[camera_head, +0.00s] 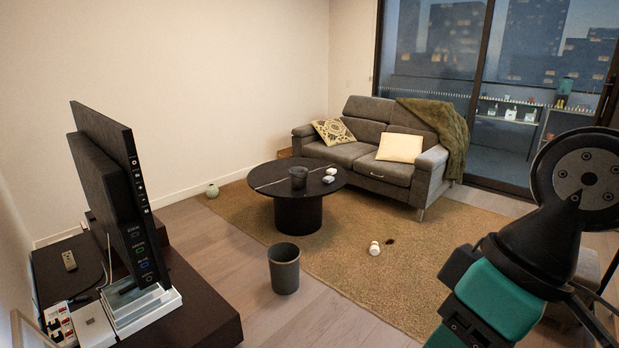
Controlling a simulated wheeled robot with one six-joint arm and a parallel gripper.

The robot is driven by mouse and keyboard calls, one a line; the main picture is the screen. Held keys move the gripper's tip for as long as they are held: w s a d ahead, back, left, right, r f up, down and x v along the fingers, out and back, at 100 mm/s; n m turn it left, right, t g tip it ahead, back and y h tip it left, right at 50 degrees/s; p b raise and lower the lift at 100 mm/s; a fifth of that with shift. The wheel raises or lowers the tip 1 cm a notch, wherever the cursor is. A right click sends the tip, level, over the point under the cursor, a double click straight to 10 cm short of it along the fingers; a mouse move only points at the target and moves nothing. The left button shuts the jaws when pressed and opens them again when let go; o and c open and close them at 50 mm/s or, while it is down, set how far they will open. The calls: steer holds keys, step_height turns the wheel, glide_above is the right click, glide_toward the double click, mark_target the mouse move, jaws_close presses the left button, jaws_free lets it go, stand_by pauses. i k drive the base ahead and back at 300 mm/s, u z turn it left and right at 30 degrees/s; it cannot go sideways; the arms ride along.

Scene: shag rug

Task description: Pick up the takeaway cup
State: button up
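A small white object (374,248), which looks like the takeaway cup, is on the tan shag rug (330,255) in front of the round black table. It is too small to tell for sure whether it stands or lies tilted. A small dark spot (390,240) is on the rug just right of it. My arm, with teal and black links, fills the lower right of the view. My gripper itself does not show.
A grey bin (284,268) stands left of the cup. The round black table (298,214) holds a dark cup (298,177) and small white items. A grey sofa (372,160) is behind. A TV bench (205,310) is lower left. The rug around the cup is clear.

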mark_target(374, 250)
steer(key=u, duration=0.05)
steer(key=i, duration=2.8)
steer(key=z, duration=0.45)
steer(key=i, duration=1.3)
steer(key=z, duration=0.1)
